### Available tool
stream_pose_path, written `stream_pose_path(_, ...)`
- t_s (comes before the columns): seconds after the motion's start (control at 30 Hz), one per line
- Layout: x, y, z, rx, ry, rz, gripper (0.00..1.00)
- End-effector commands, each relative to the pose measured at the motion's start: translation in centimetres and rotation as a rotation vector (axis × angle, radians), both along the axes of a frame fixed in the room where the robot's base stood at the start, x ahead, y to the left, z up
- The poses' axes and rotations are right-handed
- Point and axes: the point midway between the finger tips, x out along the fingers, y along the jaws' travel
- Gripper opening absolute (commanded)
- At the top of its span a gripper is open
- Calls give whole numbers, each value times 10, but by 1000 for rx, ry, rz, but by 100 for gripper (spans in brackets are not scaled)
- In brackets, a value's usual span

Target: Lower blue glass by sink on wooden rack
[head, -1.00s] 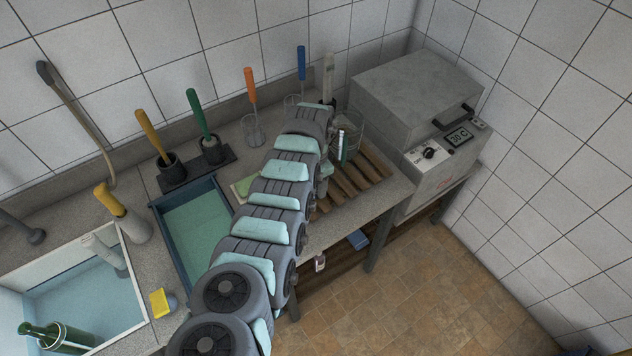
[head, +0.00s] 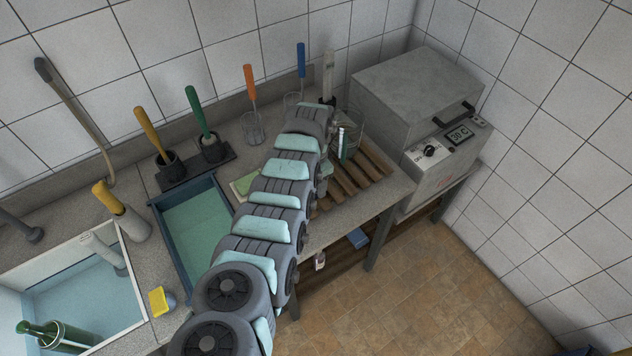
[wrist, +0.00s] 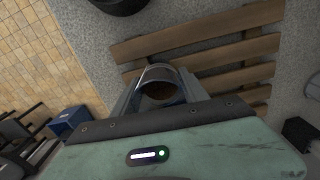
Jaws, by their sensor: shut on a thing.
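The wooden rack (head: 352,182) lies on the counter left of the grey oven, and its slats (wrist: 222,50) fill the upper right of the wrist view. My gripper (wrist: 160,92) is shut on a round, see-through glass (wrist: 157,74); its rim faces the wrist camera and its blue tint is hard to make out. The glass is over the end of the slats nearest the counter's front edge. I cannot tell whether its base touches the wood. In the head view my arm hides most of the gripper and glass.
The grey oven (head: 418,85) stands right of the rack. The blue basin (head: 195,225) and sink (head: 85,290) are at left. A green sponge (head: 245,183) lies near my arm.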

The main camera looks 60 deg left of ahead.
Motion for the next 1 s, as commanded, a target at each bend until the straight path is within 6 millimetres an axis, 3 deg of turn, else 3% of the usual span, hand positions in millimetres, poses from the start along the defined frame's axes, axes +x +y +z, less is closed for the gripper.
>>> stream_pose_path(0.23, 0, 0, -3, 0, 0, 0, 5)
stream_pose_path(0.27, 0, 0, -3, 0, 0, 0, 53)
stream_pose_path(0.53, 0, 0, -3, 0, 0, 0, 75)
stream_pose_path(1.0, 1, 0, 5, 1, -2, -1, 77)
